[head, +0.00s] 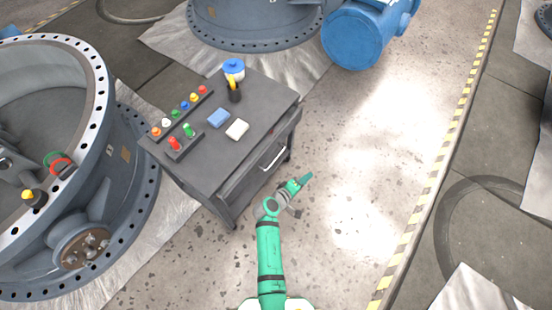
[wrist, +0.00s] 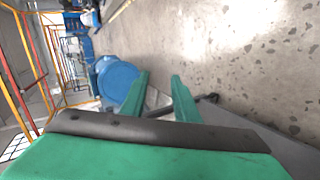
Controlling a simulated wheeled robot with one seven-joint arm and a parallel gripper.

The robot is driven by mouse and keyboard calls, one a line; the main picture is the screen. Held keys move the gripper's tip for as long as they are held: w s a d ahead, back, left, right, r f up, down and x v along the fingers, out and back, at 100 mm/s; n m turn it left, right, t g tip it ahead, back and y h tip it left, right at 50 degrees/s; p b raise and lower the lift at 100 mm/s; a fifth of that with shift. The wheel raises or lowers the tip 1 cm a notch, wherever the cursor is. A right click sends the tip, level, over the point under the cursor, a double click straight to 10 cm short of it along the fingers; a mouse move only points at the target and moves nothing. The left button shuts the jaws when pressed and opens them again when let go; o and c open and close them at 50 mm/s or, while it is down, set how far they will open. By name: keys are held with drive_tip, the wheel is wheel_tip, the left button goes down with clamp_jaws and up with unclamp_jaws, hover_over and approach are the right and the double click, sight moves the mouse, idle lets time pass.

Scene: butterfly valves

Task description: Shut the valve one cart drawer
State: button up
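The grey cart (head: 222,133) stands on the floor in the middle of the head view. Its drawer front, with a pale bar handle (head: 272,157), is on the side facing right. I cannot tell how far the drawer stands out from the cart. My gripper (head: 303,180) is to the right of the handle, apart from it, over bare floor. In the wrist view my gripper's two green fingers (wrist: 158,92) are spread with nothing held between them. A dark part (wrist: 158,112) with a wheel-like end shows behind the fingers, probably of the cart.
A large grey valve ring (head: 88,75) stands left, and a blue cylinder (head: 352,38) lies behind.

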drive_tip(key=a+r+n+t, duration=0.1)
drive_tip(key=a+n+t, duration=0.2)
drive_tip(key=a+n, duration=0.3)
drive_tip(key=n+t+y, duration=0.3)
drive_tip(key=n, duration=0.4)
approach(276, 158)
drive_tip(key=x, duration=1)
drive_tip(key=shift+f, duration=0.35)
drive_tip(key=shift+c, duration=0.7)
clamp_jaws()
